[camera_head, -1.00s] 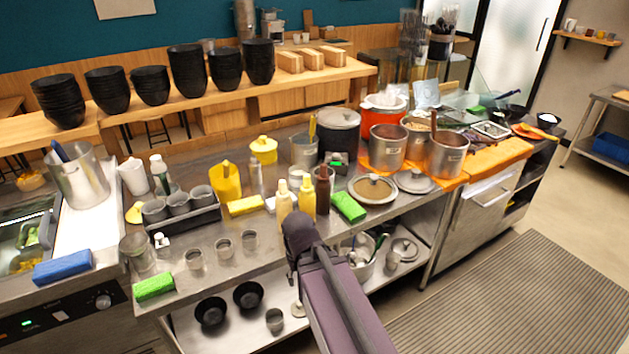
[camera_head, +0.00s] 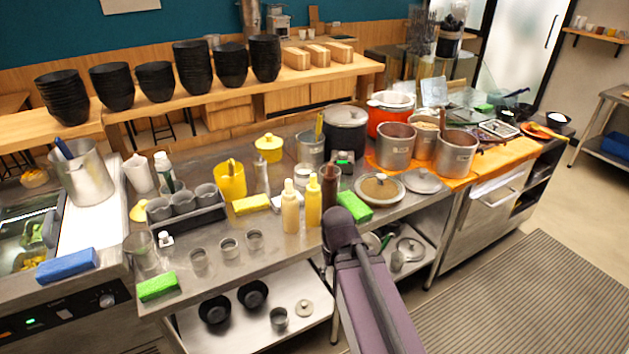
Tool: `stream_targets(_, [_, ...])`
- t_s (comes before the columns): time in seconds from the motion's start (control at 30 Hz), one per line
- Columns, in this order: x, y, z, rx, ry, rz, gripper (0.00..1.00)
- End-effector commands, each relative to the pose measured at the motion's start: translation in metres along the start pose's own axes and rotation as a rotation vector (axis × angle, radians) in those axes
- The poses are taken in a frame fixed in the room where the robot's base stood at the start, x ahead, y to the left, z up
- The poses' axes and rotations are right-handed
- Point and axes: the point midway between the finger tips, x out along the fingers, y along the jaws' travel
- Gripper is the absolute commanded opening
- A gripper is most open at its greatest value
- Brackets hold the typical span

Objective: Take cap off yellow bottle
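The yellow bottle (camera_head: 313,208) stands upright on the steel counter, near its front edge. Its cap (camera_head: 312,180) is the pale tapered top and sits on the bottle. A cream bottle (camera_head: 290,212) stands just left of it and a dark brown bottle (camera_head: 329,188) just right and behind. My purple-grey arm rises from the bottom, and its dark rounded joint is in front of the counter, right of the yellow bottle. I cannot make out my gripper's fingers or anything held.
A green sponge (camera_head: 354,206) and a lidded round pan (camera_head: 379,189) are right of the bottles. A yellow sponge (camera_head: 251,204) and small metal cups (camera_head: 229,247) are left. Large pots (camera_head: 396,146) stand farther right. Some counter before the cream bottle is bare.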

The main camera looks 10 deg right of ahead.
Motion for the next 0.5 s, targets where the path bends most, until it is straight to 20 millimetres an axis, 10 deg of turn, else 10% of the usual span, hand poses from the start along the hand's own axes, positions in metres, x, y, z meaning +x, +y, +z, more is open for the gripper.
stream_targets(0.5, [-0.058, -0.004, -0.064, -0.065, 0.000, 0.000, 0.79])
